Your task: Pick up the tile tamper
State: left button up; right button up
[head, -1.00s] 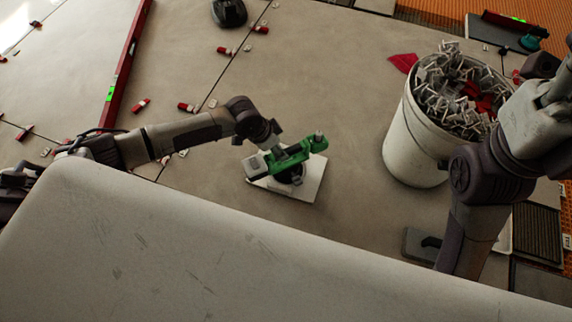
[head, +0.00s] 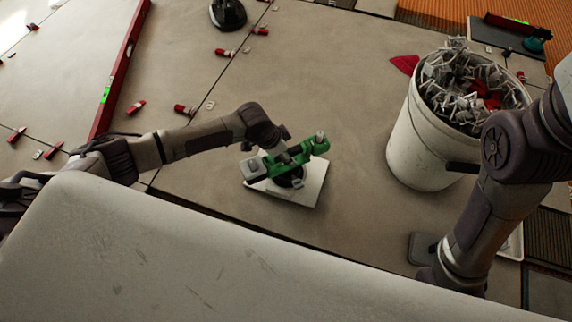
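The tile tamper, a green tool (head: 312,146) with a grey block at its left end and a dark round part below, sits on a pale square plate (head: 309,192) on the floor. My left gripper (head: 289,158) points down at the middle of the tamper, at or just above its green body. Its fingers are small and dark against the tool, so I cannot tell whether they touch it or are closed. My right arm comes in from the right and runs down beside the bucket. Its gripper does not show.
A white bucket (head: 415,145) full of grey clips and red pieces stands right of the tamper. A red level (head: 122,70) lies at the left. Several red wedges (head: 136,108) dot the tiled floor. A dark rounded object (head: 228,14) is at the top. Floor around the tamper is clear.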

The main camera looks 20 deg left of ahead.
pick_arm(q)
jog(key=shift+f, duration=0.2)
grip_shut()
jog(key=shift+w+r, duration=0.1)
dwell(0.5)
